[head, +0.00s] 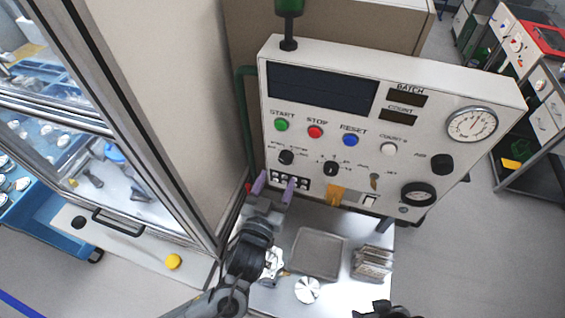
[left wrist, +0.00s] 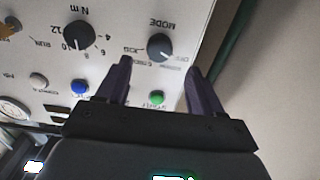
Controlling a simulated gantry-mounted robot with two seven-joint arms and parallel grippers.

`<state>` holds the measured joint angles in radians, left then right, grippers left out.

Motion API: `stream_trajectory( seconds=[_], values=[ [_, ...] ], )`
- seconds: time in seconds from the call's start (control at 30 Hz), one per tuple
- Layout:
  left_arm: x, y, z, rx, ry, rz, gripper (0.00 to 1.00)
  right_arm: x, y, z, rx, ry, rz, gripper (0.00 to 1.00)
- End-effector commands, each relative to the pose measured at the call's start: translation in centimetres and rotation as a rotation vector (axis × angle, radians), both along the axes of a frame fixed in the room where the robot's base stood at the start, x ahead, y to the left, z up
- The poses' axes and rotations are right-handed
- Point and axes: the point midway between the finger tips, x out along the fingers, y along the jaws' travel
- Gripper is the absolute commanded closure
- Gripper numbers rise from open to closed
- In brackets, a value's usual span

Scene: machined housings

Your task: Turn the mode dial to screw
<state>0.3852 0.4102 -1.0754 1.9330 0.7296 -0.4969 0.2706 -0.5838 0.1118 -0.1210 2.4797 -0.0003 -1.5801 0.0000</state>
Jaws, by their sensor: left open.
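The mode dial (head: 286,157) is a round dark knob on the left of the white control panel, below the green start button. In the left wrist view the same mode dial (left wrist: 160,47) sits under the upside-down word MODE. Its white pointer line slants to the lower right, toward what looks like the OFF mark. The screw label is small and partly hidden by a finger. My left gripper (head: 277,178) is open and empty, its purple fingers below the dial and apart from it. In the wrist view the left gripper (left wrist: 158,66) straddles the dial's line.
A second dial, marked Nm (head: 331,168), is right of the mode dial. Start (head: 281,125), stop (head: 315,132) and reset (head: 350,140) buttons lie above. A grey tray (head: 318,253) and stacked plates (head: 372,263) are on the bench below. A dark part at the bottom edge may be my right gripper (head: 375,311).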

Motion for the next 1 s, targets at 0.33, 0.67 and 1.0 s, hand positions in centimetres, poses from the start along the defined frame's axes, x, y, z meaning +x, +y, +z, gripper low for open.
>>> stream_trajectory(
  seconds=[0.33, 0.67, 1.0],
  values=[
    [4.7, -1.5, 0.2, 0.000, 0.000, 0.001, 0.33, 0.1, -0.4, 1.4, -0.014, -0.004, 0.008, 0.30],
    [5.9, -1.8, 0.0, -0.001, 0.001, -0.001, 0.33, 0.2, -0.3, 1.7, -0.013, -0.005, 0.006, 0.30],
    [5.9, -1.8, 0.0, -0.001, 0.001, 0.000, 0.56, 0.2, -0.2, 1.7, -0.005, -0.005, 0.001, 0.30]
  ],
)
